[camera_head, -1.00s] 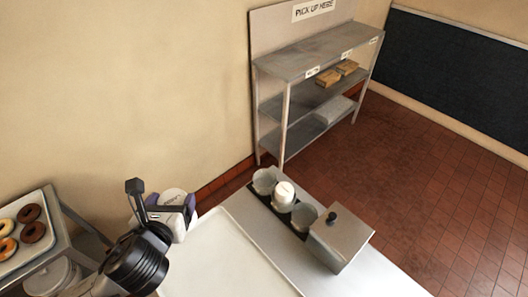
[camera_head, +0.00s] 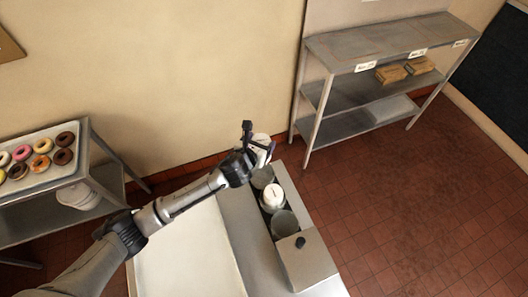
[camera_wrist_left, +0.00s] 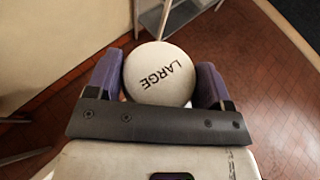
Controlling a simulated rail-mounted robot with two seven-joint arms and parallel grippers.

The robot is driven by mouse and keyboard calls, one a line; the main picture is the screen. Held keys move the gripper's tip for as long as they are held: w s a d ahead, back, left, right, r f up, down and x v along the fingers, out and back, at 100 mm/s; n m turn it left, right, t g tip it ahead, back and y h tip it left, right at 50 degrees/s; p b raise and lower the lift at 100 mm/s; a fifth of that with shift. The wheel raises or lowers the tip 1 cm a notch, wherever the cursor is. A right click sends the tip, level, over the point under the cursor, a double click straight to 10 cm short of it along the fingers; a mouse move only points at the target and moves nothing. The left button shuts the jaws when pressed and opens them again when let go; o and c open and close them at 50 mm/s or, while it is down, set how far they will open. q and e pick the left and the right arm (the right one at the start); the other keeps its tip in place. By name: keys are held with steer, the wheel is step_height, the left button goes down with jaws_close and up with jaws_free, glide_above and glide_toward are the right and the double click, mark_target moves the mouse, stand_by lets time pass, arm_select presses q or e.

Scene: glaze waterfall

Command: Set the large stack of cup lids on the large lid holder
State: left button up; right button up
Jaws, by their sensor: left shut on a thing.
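The large stack of cup lids is white and round, with "LARGE" printed on its top, in the left wrist view (camera_wrist_left: 160,82). My left gripper (camera_wrist_left: 157,78) is shut on it, one purple finger on each side. In the head view the stack (camera_head: 262,138) is partly hidden by my left gripper (camera_head: 259,149), near the far end of the counter. A row of round metal holders stands there: a far one (camera_head: 262,179), a middle one with a white lid stack (camera_head: 272,197), and a near one (camera_head: 284,223). I cannot read which is the large one. My right gripper is out of view.
A metal box with a black knob (camera_head: 306,262) stands at the near end of the holder row. A pale tray (camera_head: 190,262) lies on the counter to the left. A metal shelf (camera_head: 385,45) stands behind. Donuts on a tray (camera_head: 40,185) are at the left.

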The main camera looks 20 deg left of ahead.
arm_select(q)
steer(key=shift+m+h, duration=0.6)
steer(key=shift+h, duration=0.1)
steer(key=f, duration=0.2)
steer(key=f+p, duration=0.1)
steer(key=f, duration=0.5)
steer(key=shift+d+p, duration=0.3)
steer(key=shift+s+f, duration=0.1)
steer(key=shift+f, duration=0.55)
step_height(320, 180, down, 6)
steer(key=b, duration=0.5)
steer(key=shift+d+r+b, duration=0.1)
steer(key=shift+r+b, duration=0.05)
steer(key=shift+b, duration=0.25)
steer(key=shift+s+p, duration=0.25)
steer(key=shift+p, duration=0.1)
steer(key=shift+f+b, duration=0.35)
steer(key=shift+f, duration=0.25)
steer(key=o, duration=0.5)
steer(key=shift+o, duration=0.9)
